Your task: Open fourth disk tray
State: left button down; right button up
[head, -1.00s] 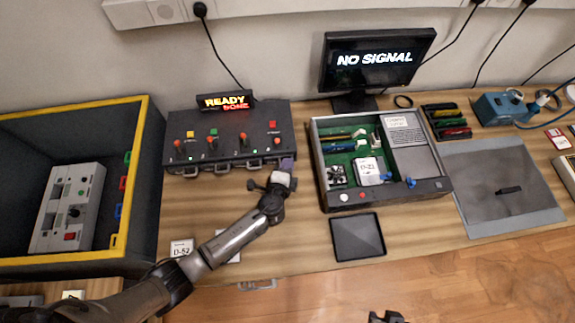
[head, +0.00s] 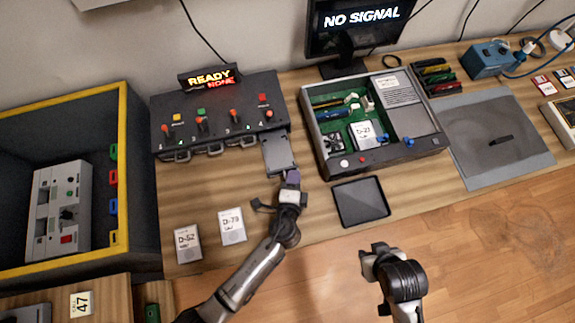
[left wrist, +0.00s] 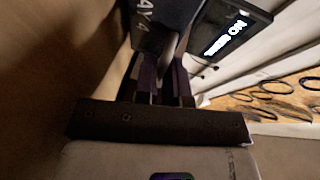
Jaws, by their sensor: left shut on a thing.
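The dark disk unit (head: 218,122) stands at the back of the bench, with several coloured switches on top and handles along its front. Its fourth tray (head: 278,152), at the right end, sticks out toward me as a flat grey plate. My left gripper (head: 291,177) is shut at the front of this tray, on its handle, which the fingers mostly hide. In the left wrist view the fingers (left wrist: 160,80) reach toward a dark face lettered "AY 4" (left wrist: 145,15). My right gripper (head: 374,262) hangs over the floor, apart from the bench; its finger gap is unclear.
Disks D-52 (head: 187,243) and D-73 (head: 232,225) lie on the bench at front left. An empty black tray (head: 361,202) and an open computer case (head: 433,140) are right of my left gripper. A yellow-rimmed bin (head: 122,180) stands left. A lit READY sign (head: 210,78) tops the unit.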

pick_arm(q)
jog(key=shift+f, duration=0.2)
jog(key=c, duration=1.3)
grip_release()
jog(key=shift+o, duration=0.2)
jog(key=shift+r, duration=0.1)
jog(key=v, duration=1.2)
jog(key=shift+s, duration=0.35)
jog(key=shift+s+a+r, duration=0.15)
jog(key=shift+s, duration=0.4)
